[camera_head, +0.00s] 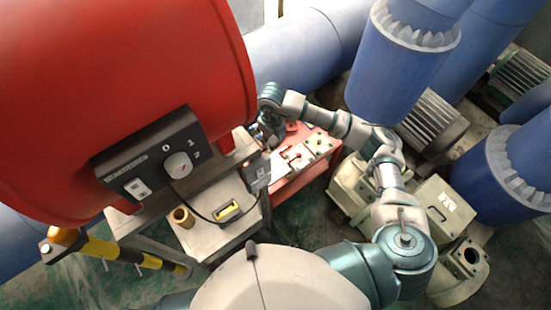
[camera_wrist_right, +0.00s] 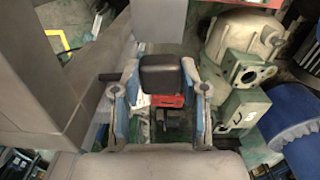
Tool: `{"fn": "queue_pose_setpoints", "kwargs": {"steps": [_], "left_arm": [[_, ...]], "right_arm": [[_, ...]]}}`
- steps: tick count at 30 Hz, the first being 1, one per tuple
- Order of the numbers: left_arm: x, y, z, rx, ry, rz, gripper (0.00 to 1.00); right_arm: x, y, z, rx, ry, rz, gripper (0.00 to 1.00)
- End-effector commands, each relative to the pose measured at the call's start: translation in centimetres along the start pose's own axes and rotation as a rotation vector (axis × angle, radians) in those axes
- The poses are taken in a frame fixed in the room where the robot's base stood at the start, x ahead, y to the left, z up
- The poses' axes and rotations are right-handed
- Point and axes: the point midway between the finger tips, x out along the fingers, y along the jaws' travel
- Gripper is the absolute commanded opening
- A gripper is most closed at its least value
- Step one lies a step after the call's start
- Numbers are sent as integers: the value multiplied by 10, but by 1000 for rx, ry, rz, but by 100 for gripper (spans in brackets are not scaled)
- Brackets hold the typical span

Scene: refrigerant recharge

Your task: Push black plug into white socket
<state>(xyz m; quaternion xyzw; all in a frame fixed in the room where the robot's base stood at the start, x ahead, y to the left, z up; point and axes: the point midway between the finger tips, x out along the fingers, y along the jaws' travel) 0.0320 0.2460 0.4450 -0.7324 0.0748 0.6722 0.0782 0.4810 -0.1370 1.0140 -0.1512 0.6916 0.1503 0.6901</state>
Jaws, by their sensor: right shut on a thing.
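My right gripper (camera_head: 268,137) is beyond the control box, over the area between the grey bench and the red cart. In the right wrist view, its two fingers (camera_wrist_right: 160,82) are closed on the sides of a black block (camera_wrist_right: 161,72), which looks like the black plug. The block's far end and any pins are hidden. The white socket (camera_head: 137,188) is on the lower left of the dark control panel (camera_head: 150,160) on the red tank. The gripper is well to the right of it, apart. My left gripper is in neither view.
A large red tank (camera_head: 110,70) fills the upper left. A grey bench (camera_head: 190,243) below holds a brown ring (camera_head: 182,216) and a yellow-framed item (camera_head: 228,210). A black cable (camera_head: 190,207) loops over it. A red cart (camera_head: 300,170) and blue pipes (camera_head: 400,60) stand to the right.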

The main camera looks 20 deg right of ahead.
Motion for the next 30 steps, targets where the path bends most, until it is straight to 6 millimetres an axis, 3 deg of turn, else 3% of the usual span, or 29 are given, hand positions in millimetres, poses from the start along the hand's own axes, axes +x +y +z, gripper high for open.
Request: {"fn": "queue_pose_setpoints", "kwargs": {"steps": [5, 21, 27, 30], "left_arm": [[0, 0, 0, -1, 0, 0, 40], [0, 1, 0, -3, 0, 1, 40], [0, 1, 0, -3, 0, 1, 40], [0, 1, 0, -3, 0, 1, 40]], "right_arm": [[-4, -9, -4, -374, -1, -2, 7], [-21, -39, -26, -2093, 0, -3, 7], [-25, -46, -32, -2531, 0, -1, 7], [-26, -48, -34, -2647, 0, -1, 7]]}}
